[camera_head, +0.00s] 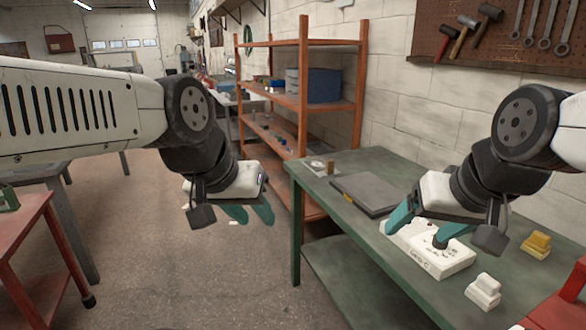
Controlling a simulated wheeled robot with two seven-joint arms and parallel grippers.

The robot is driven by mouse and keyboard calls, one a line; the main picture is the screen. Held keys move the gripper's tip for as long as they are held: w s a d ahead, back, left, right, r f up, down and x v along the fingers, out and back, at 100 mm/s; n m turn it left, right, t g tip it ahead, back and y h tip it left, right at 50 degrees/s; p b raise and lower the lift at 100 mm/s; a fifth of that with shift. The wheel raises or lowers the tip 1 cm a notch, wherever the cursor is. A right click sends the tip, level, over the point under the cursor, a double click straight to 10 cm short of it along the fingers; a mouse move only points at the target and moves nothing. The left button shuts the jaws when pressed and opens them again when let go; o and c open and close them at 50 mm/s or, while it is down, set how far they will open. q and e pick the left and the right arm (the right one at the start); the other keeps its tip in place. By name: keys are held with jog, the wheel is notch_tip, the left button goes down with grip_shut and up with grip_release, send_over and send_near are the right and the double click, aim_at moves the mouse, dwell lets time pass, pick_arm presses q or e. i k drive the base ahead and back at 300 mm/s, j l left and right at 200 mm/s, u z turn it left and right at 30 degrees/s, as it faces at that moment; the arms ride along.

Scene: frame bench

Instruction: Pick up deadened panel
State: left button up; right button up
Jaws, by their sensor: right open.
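A flat dark grey panel (368,193) with a small yellow mark on its front edge lies on the green bench. I cannot tell from its look whether it is the deadened one. My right gripper (416,236) is open, its teal fingers apart above a white box (432,260) with dark markings, to the right of and nearer than the panel. I cannot tell whether the fingers touch the box. My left gripper (249,217) hangs in the air left of the bench, over the floor, with nothing visible in it. Its teal fingers overlap, so its opening is unclear.
The green bench (330,228) also bears a white block (484,292), a yellow block (537,244) and small items at its far corner. An orange shelf (304,100) stands behind. A red table (28,218) stands at left. The middle floor is clear.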

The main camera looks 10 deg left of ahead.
aim_at(321, 167)
jog(key=i+j+z, duration=0.1)
jog(key=i+j, duration=0.2)
jog(key=i+j+z, duration=0.15)
jog(key=i+j, duration=0.15)
jog(key=i+j+z, duration=0.1)
jog(key=i+j, duration=0.2)
jog(key=i+j+z, duration=0.1)
jog(key=i+j, duration=0.15)
jog(key=j, duration=0.25)
jog(key=i+j+z, duration=0.1)
jog(key=i+j, duration=0.15)
jog(key=j, duration=0.15)
jog(key=i+j+z, duration=0.15)
jog(key=j, duration=0.25)
jog(key=i+j+z, duration=0.1)
jog(key=i+j, duration=0.2)
jog(key=j, duration=0.2)
